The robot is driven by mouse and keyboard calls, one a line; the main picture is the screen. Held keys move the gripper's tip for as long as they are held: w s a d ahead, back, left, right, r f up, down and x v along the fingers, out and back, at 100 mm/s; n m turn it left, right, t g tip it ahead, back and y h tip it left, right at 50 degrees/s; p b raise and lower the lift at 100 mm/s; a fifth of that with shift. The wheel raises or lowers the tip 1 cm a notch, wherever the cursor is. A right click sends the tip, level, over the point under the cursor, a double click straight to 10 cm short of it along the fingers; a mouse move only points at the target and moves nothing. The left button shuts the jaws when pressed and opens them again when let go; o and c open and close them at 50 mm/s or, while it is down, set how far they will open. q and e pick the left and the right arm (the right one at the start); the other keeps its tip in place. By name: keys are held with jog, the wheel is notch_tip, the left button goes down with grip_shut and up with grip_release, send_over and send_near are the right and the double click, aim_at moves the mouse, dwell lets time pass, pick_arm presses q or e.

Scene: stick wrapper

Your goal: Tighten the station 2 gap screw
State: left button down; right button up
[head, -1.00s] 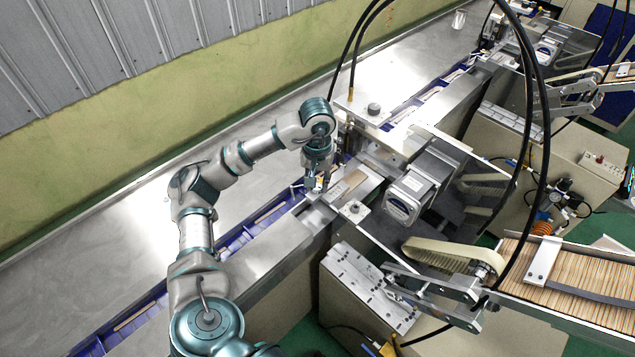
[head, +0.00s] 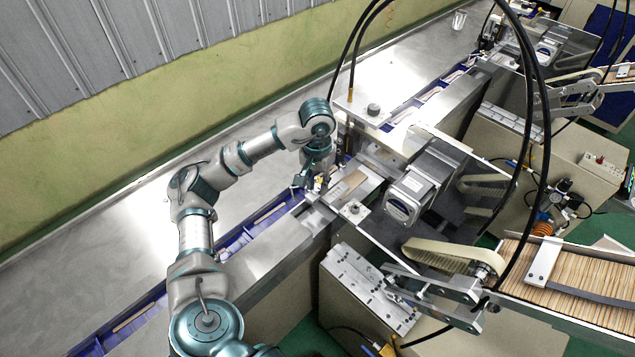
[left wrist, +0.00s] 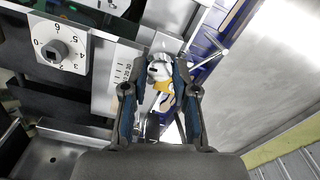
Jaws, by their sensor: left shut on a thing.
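My left gripper (head: 313,181) reaches down at the edge of the first wrapping machine, beside the blue conveyor channel. In the left wrist view its two dark fingers (left wrist: 157,80) are shut on the gap screw (left wrist: 158,68), a small silver piece with a yellow part just below it. The fingers hide part of the screw. A thin metal rod (left wrist: 208,50) sticks out close to the right finger. In the head view the screw is too small and covered to make out clearly. My right gripper is not in view.
A numbered dial (left wrist: 60,52) and a printed scale (left wrist: 122,72) are left of the fingers. The blue channel (head: 262,218) carries sticks past the machine. A motor (head: 410,198) stands to the right, with black cables (head: 540,100) overhead.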

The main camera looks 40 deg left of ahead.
aim_at(318, 185)
pick_arm(q)
jog(key=c, duration=1)
grip_release()
jog(key=shift+w+a+r, duration=0.1)
jog(key=shift+o, duration=0.5)
notch_tip(318, 185, up, 12)
jog(key=shift+f, duration=0.2)
jog(key=shift+w, duration=0.15)
